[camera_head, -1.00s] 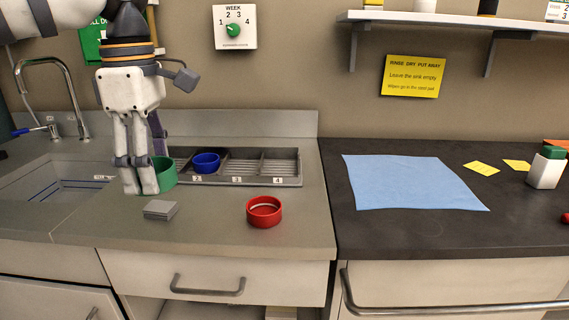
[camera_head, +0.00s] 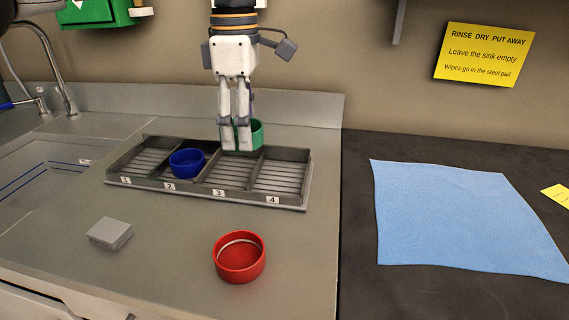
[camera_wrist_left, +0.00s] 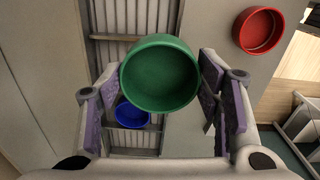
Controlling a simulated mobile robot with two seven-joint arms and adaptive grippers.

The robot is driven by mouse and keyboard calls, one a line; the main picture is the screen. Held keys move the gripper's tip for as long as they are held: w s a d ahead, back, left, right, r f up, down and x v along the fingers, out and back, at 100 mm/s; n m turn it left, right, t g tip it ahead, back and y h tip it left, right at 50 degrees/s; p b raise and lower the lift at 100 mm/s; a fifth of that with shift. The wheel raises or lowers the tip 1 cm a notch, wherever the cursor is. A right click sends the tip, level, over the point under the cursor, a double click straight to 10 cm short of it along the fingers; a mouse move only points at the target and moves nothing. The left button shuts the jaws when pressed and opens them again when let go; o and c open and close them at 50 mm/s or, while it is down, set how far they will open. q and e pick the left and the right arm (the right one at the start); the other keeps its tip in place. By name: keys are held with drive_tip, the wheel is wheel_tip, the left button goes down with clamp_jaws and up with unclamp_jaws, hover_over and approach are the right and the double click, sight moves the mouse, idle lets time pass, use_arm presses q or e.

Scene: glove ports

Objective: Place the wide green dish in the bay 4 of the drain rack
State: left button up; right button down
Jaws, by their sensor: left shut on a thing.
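My left gripper (camera_head: 237,148) is shut on the wide green dish (camera_head: 257,134) and holds it above the drain rack (camera_head: 308,200), behind the 3 label. The fingers hide part of the dish in the head view. In the left wrist view the green dish (camera_wrist_left: 160,78) sits upright between the purple-padded fingers, its inside empty. The rack has bays labelled 1 to 4 from left to right. Bay 4 (camera_head: 280,178), at the right end, looks empty. My right gripper is not in view.
A blue dish (camera_head: 187,163) stands in bay 2. A red dish (camera_head: 239,257) and a grey block (camera_head: 110,234) lie on the counter in front of the rack. A sink (camera_head: 45,175) is at left, a blue cloth (camera_head: 450,220) at right.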

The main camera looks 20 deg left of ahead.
use_arm(q)
hover_over(282, 180)
drive_tip(key=f, duration=0.4)
drive_tip(key=f+b, duration=0.1)
drive_tip(key=f, duration=0.1)
drive_tip(key=shift+s+a+f, duration=0.15)
drive_tip(key=shift+s+a, duration=0.15)
drive_tip(key=shift+w+d+f, duration=0.15)
drive_tip(key=shift+f, duration=0.8)
drive_tip(key=shift+w+d+f, duration=0.1)
drive_tip(key=shift+w+f, duration=0.05)
drive_tip(key=shift+f, duration=0.75)
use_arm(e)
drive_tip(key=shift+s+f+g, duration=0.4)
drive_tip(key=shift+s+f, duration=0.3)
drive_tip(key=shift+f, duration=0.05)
use_arm(q)
drive_tip(key=shift+f, duration=0.1)
drive_tip(key=o, duration=0.8)
drive_tip(key=shift+o, duration=0.2)
wheel_tip(282, 180, up, 12)
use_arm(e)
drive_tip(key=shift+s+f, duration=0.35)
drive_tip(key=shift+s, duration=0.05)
